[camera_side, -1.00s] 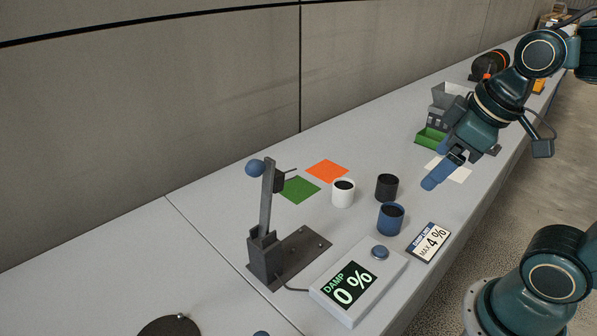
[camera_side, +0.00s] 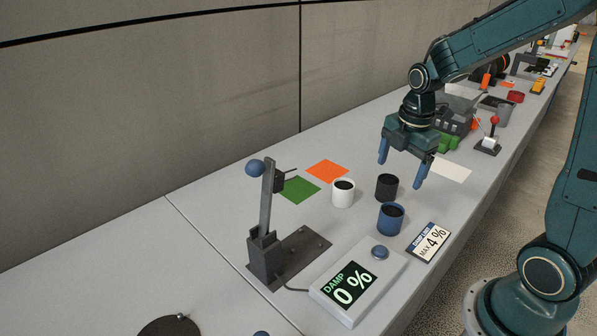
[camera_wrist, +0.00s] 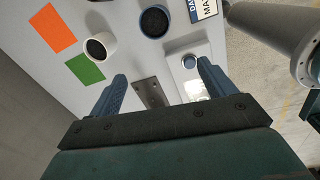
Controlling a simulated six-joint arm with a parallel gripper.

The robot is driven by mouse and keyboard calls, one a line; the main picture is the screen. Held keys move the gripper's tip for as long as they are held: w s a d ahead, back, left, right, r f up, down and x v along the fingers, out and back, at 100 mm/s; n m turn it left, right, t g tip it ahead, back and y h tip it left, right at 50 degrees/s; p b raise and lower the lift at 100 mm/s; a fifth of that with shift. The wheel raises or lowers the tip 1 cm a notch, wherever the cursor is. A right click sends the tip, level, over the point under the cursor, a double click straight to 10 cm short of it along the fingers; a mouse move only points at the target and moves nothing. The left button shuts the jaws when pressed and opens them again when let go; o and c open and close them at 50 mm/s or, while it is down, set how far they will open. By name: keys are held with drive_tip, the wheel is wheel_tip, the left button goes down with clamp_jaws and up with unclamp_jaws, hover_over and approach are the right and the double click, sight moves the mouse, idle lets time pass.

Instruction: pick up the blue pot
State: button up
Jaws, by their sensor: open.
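The blue pot (camera_side: 390,220) stands upright on the grey bench in the side view, with dark contents inside. It also shows at the top of the wrist view (camera_wrist: 154,24). My gripper (camera_side: 401,174) points down with its two blue fingers spread and nothing between them. In the side view it appears above and behind the blue pot, over the black pot's (camera_side: 386,187) area, apart from both. In the wrist view my gripper (camera_wrist: 162,70) has the blue pot beyond its fingertips.
A white pot (camera_side: 343,194) stands left of the black one. Near the blue pot are a damp meter (camera_side: 385,275) reading 0 %, a "MAX 4 %" sign (camera_side: 428,243) and a lever stand (camera_side: 265,255). Green (camera_side: 298,189) and orange (camera_side: 327,171) squares lie behind.

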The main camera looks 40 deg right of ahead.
sight(392, 210)
drive_tip(key=shift+w+d+f+n+g, duration=0.2)
drive_tip(key=shift+d+f+n, duration=0.45)
drive_tip(key=shift+f, duration=1.7)
drive_tip(key=shift+w+d+f+n+g, duration=0.2)
drive_tip(key=shift+d+f+n, duration=0.45)
drive_tip(key=shift+f, duration=1.7)
drive_tip(key=shift+w+d+f+n+g, duration=0.2)
drive_tip(key=shift+d+f+n, duration=0.4)
drive_tip(key=shift+f, duration=1.75)
drive_tip(key=shift+a, duration=0.1)
drive_tip(key=shift+f, duration=0.1)
drive_tip(key=shift+d+f, duration=0.2)
drive_tip(key=shift+f, duration=2.35)
drive_tip(key=c, duration=1.1)
